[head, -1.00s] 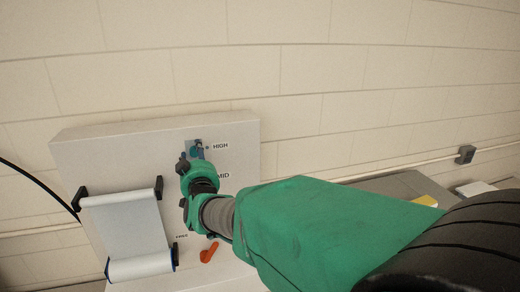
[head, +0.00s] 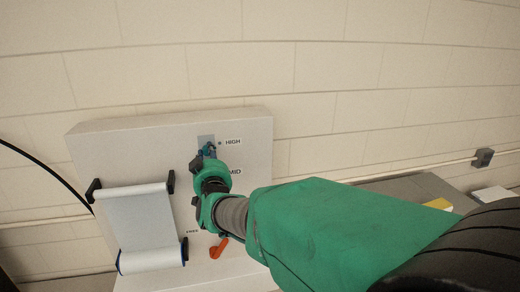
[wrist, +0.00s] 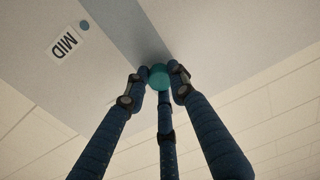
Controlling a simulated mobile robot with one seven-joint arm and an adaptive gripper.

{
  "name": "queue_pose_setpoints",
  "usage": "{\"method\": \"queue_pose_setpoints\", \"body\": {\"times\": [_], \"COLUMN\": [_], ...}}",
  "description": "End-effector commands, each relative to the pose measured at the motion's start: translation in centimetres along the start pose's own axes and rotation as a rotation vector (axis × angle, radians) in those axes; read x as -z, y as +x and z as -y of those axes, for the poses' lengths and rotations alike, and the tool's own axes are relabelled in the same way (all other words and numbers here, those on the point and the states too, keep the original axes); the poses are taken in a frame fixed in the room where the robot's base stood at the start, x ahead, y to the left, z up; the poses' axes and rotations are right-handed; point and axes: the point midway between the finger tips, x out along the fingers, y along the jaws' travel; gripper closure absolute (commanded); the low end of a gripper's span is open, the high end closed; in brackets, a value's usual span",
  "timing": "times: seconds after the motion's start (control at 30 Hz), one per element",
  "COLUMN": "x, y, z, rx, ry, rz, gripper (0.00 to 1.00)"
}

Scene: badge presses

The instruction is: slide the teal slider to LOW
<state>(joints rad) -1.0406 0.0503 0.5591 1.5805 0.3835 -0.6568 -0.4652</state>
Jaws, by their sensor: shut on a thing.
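The teal slider's knob (wrist: 158,77) shows in the wrist view between the fingertips of my gripper (wrist: 158,82). The fingers close around it, and it stands at the grey track (wrist: 130,38). In the head view my gripper (head: 207,156) reaches the track (head: 206,140) a little below the HIGH label (head: 233,142) and above the MID label (head: 235,171). My gripper is shut on the slider's knob. My gripper and arm hide the lower track, and I cannot see a LOW label. The MID label also shows in the wrist view (wrist: 65,43).
The white panel (head: 110,145) stands against a pale block wall. A roll of white sheet (head: 150,258) on black brackets is at its left. An orange lever (head: 219,247) is low on the panel, near my arm. A grey box (head: 482,158) is on the wall at right.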

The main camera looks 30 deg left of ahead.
Motion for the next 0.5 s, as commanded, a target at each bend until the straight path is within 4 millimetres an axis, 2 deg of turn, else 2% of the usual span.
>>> {"method": "queue_pose_setpoints", "body": {"times": [0.03, 0.27, 0.5], "x": [-1.1, -4.9, -9.9], "y": [0.0, 0.0, 0.0], "z": [0.2, 0.8, 1.6], "rx": [0.001, 0.001, 0.001], "ry": [-0.001, -0.002, -0.001], "rz": [0.003, 0.004, 0.005], "gripper": [1.00, 1.00, 1.00]}}
